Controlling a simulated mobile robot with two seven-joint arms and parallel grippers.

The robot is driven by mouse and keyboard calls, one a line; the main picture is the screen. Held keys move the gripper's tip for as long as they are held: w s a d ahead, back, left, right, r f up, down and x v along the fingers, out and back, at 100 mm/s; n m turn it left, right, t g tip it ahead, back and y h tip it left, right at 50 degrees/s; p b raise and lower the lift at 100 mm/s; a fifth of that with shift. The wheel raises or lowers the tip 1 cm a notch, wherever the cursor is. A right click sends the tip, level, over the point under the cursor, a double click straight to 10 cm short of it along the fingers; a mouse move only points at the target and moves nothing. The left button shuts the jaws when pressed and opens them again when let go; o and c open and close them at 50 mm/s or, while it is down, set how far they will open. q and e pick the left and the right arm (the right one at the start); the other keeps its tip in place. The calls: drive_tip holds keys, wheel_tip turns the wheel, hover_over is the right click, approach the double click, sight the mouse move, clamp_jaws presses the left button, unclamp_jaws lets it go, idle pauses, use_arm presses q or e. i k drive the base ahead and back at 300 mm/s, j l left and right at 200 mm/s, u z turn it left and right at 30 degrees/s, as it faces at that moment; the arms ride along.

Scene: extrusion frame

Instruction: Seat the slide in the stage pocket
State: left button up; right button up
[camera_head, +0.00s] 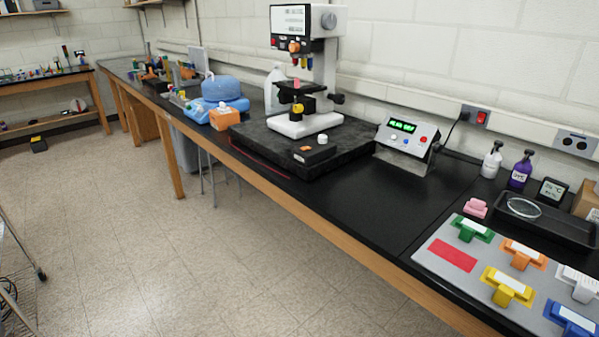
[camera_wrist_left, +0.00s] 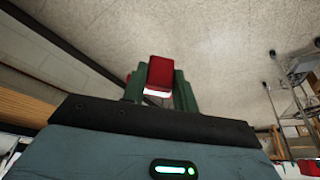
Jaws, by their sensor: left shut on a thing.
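My left gripper (camera_wrist_left: 159,88) shows only in the left wrist view, with its dark green fingers shut on a red block with a white edge (camera_wrist_left: 160,72), which looks like the slide by its handle. The floor is behind it. In the head view the microscope (camera_head: 308,60) stands on a black slab at the back of the bench. Its dark stage (camera_head: 301,89) sits under the lenses, with a small pink item (camera_head: 296,82) at it. The stage pocket is too small to make out. Neither gripper is in the head view.
A grey board (camera_head: 433,256) at right holds several coloured slides with handles and a bare red patch (camera_head: 452,254). A display box (camera_head: 407,140), bottles (camera_head: 491,160) and a black tray (camera_head: 560,227) stand behind. The bench's middle (camera_head: 375,205) is clear.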

sight(291, 85)
drive_tip(key=i+j+z, duration=0.1)
drive_tip(key=z, duration=0.4)
drive_tip(key=j+z, duration=0.15)
drive_tip(key=z, duration=0.35)
drive_tip(key=i+j+z, duration=0.1)
drive_tip(key=j+z, duration=0.4)
drive_tip(key=j, duration=0.25)
drive_tip(key=j+z, duration=0.25)
drive_tip(key=j, duration=0.55)
drive_tip(key=j+z, duration=0.25)
drive_tip(key=j, duration=0.55)
drive_tip(key=k+j, duration=0.1)
drive_tip(key=j, duration=1.15)
drive_tip(key=k+j, duration=0.15)
drive_tip(key=j, duration=0.45)
drive_tip(key=k+j+z, duration=0.1)
drive_tip(key=j, duration=0.5)
